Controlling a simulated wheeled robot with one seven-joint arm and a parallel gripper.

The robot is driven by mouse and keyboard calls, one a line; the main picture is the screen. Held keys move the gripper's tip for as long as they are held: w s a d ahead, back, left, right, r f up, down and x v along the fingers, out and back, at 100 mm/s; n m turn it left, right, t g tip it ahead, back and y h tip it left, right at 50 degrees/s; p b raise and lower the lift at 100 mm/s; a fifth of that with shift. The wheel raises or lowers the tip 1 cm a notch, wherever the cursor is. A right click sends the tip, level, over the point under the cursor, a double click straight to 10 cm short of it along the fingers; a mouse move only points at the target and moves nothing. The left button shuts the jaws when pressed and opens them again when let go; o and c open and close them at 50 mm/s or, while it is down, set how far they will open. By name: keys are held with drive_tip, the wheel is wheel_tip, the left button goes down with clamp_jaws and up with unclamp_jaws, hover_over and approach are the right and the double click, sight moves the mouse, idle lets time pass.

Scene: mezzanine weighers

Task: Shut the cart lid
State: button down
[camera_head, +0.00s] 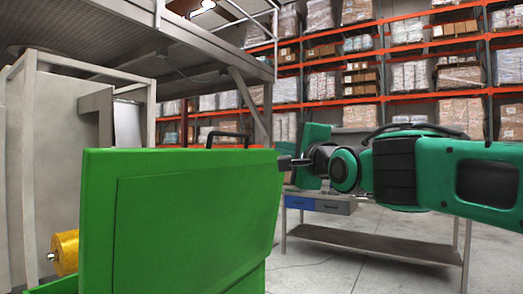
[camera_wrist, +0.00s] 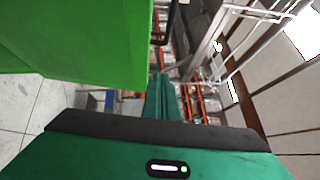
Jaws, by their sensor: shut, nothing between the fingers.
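The cart lid (camera_head: 190,210) is a large green panel standing raised and nearly upright in the head view. It fills the upper left of the wrist view (camera_wrist: 90,40). A black handle (camera_head: 228,137) shows above its top edge. The green cart body (camera_head: 240,284) shows only in part below the lid. My gripper (camera_head: 283,162) is shut and empty at the lid's upper right edge. Its tip overlaps that edge in the picture; I cannot tell whether it touches.
A grey workbench (camera_head: 375,240) with a blue drawer stands behind my arm. A yellow roller (camera_head: 65,252) and a pale metal frame (camera_head: 30,150) stand left of the lid. A mezzanine deck (camera_head: 130,40) hangs above. Orange racks (camera_head: 400,98) line the back. Some floor at right is clear.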

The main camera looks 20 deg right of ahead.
drive_tip(key=w+a+r, duration=0.2)
drive_tip(key=w, duration=1)
drive_tip(key=shift+w+a, duration=0.3)
